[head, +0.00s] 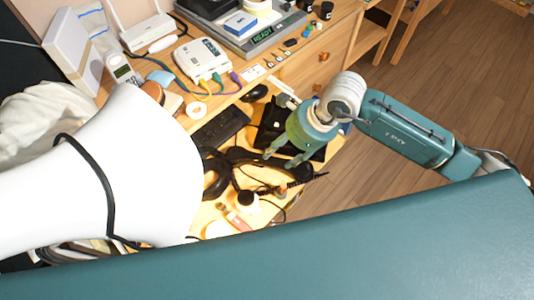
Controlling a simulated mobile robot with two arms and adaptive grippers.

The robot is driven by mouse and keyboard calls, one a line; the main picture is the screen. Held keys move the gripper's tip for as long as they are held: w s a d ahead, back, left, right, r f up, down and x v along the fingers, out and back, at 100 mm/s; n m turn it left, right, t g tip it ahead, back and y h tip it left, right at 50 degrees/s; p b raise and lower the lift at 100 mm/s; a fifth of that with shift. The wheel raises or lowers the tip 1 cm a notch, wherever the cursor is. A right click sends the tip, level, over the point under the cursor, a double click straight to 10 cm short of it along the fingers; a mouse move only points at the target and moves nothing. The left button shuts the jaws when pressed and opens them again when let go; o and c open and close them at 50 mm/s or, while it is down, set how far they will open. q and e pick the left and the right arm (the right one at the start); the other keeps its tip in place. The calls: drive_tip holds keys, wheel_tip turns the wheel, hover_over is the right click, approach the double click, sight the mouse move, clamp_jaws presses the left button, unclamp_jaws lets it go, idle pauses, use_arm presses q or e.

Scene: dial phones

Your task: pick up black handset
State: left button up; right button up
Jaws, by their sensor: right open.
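A black handset (241,156) appears to lie on the wooden desk (309,210) among other dark items and cables, so its outline is hard to separate. My right gripper (281,161) comes in from the right, with its fingers pointing down and left. It is open, with nothing visible between the fingers, over or beside the right part of the handset. I cannot tell whether it touches it. My left gripper is not in view.
A dark flat device (222,127) lies behind the handset. Cables clutter the front. Wooden floor (420,65) is open at right.

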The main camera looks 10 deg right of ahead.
sight(268, 162)
drive_tip(key=x, duration=0.3)
drive_tip(key=shift+s+a, duration=0.1)
drive_tip(key=shift+s, duration=0.2)
drive_tip(key=shift+w+a+f, duration=0.1)
drive_tip(key=shift+f, duration=0.1)
drive_tip(key=x, duration=0.2)
drive_tip(key=p+x, duration=0.1)
drive_tip(key=x, duration=0.2)
drive_tip(key=shift+w+a+r, duration=0.15)
drive_tip(key=shift+w, duration=0.1)
drive_tip(key=shift+c, duration=1.3)
clamp_jaws()
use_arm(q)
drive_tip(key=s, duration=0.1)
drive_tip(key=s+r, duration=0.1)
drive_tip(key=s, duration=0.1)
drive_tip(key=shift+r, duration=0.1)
use_arm(e)
drive_tip(key=shift+r, duration=0.15)
